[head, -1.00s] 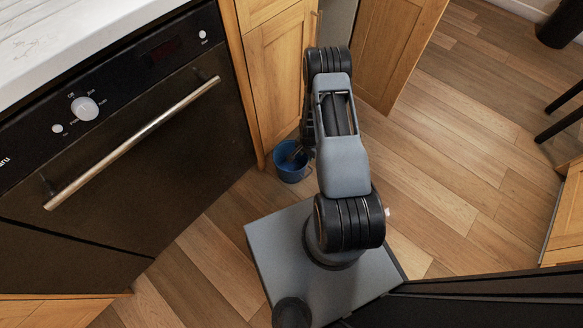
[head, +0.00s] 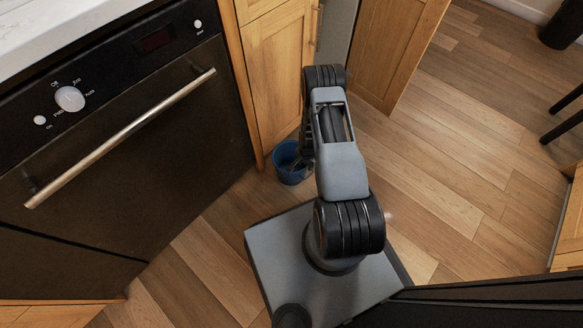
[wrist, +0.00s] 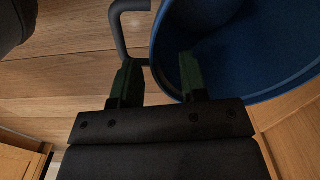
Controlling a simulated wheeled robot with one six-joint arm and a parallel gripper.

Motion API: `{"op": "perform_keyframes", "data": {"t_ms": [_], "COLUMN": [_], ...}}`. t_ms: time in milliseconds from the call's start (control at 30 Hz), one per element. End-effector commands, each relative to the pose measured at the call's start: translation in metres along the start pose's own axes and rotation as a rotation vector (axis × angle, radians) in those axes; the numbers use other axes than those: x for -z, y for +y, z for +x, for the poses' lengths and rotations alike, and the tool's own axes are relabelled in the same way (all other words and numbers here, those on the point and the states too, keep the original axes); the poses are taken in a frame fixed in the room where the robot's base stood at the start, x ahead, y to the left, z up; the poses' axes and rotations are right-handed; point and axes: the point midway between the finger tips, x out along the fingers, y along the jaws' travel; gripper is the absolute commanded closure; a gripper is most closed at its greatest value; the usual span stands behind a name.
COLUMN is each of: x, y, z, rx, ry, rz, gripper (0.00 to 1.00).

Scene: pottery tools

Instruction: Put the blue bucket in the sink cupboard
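The blue bucket (head: 281,167) stands on the floor against the foot of a wooden cupboard door in the head view. In the wrist view the bucket (wrist: 240,50) fills the upper right, with its dark inside showing and a grey handle loop (wrist: 117,30) at its left. My gripper (wrist: 160,82) is open there. One finger is left of the rim, over the floor; the other shows against the bucket's inside, so the fingers appear to straddle the rim with a gap. My arm mostly hides the gripper in the head view. I cannot tell which cupboard is the sink's.
A black oven (head: 120,150) with a long bar handle stands at the left, under a white worktop (head: 60,25). A closed wooden door (head: 273,75) is behind the bucket. Another wooden panel (head: 395,45) stands right of a grey opening or surface (head: 338,35). Floor (head: 450,150) is clear at the right.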

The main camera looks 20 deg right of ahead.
Motion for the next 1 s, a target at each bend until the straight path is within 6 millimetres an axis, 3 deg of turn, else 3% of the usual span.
{"op": "perform_keyframes", "data": {"t_ms": [67, 500, 1000], "x": [0.0001, 0.0, 0.0003], "y": [0.0, 0.0001, 0.0001], "z": [-0.0008, -0.0009, -0.001], "rx": [0.0, 0.0, 0.0], "ry": [0.0, 0.0, 0.0], "rz": [0.0, 0.0, 0.001], "gripper": [0.6, 1.0, 1.0]}}
